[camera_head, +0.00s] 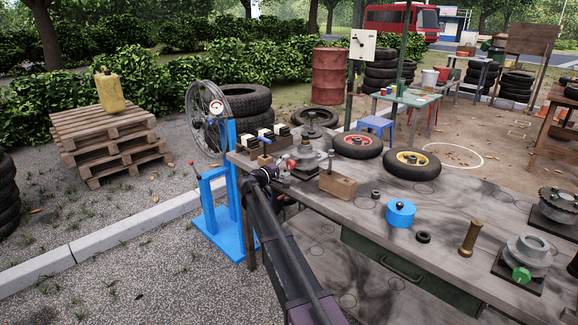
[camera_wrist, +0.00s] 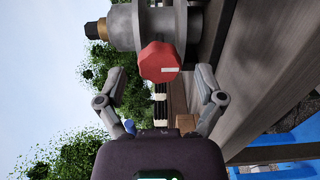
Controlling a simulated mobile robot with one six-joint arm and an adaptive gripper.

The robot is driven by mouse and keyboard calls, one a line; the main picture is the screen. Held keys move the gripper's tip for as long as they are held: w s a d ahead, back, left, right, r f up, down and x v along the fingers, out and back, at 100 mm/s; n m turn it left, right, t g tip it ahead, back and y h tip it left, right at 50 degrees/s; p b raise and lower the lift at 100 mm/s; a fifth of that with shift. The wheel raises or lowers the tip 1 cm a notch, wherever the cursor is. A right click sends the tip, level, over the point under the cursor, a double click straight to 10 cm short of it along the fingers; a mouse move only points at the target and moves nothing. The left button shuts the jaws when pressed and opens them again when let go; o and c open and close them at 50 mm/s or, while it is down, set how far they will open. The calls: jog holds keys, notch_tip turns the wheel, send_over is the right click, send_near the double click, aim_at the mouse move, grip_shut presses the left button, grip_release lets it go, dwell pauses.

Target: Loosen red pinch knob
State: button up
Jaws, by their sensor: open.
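The red pinch knob (camera_wrist: 160,62) is a faceted red piece with a small white mark on its face, in the upper middle of the wrist view. It sits on the grey metal fitting (camera_wrist: 138,27), which has a brass and black end at the left. My gripper (camera_wrist: 160,76) is open, with one finger on each side of the knob and a visible gap on both sides. In the head view, my gripper (camera_head: 270,174) is at the bench's left end, beside the grey fitting (camera_head: 306,158). The knob shows there only as a small red spot (camera_head: 284,165), partly hidden.
The wooden bench (camera_head: 450,215) holds a wooden block (camera_head: 338,186), a blue round can (camera_head: 400,213), a brass cylinder (camera_head: 470,238) and another fitting with a green knob (camera_head: 521,274). A blue stand with a wheel (camera_head: 222,220) is left of my arm.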

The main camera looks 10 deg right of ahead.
jog(key=v, duration=1)
jog(key=s+d+f+m+g+y, duration=0.2)
jog(key=s+d+f+g+y, duration=0.15)
jog(key=s+d+f, duration=0.5)
jog(key=s+d+f+m+g+y, duration=0.3)
jog(key=s+d+f+g, duration=0.15)
jog(key=s, duration=0.75)
jog(key=s+a+f+m+g+y, duration=0.1)
jog(key=s+a+f+y, duration=0.2)
jog(key=s, duration=0.6)
jog(key=s+f+m+g+y, duration=0.1)
jog(key=s+f+g+y, duration=0.15)
jog(key=s+y, duration=0.45)
notch_tip(320, 180, up, 28)
jog(key=s+h+p, duration=0.2)
jog(key=p, duration=2.5)
jog(key=shift+s+a+f+t+p, duration=0.2)
jog(key=shift+t+p, duration=0.15)
jog(key=shift+t, duration=0.1)
jog(key=shift+c, duration=0.2)
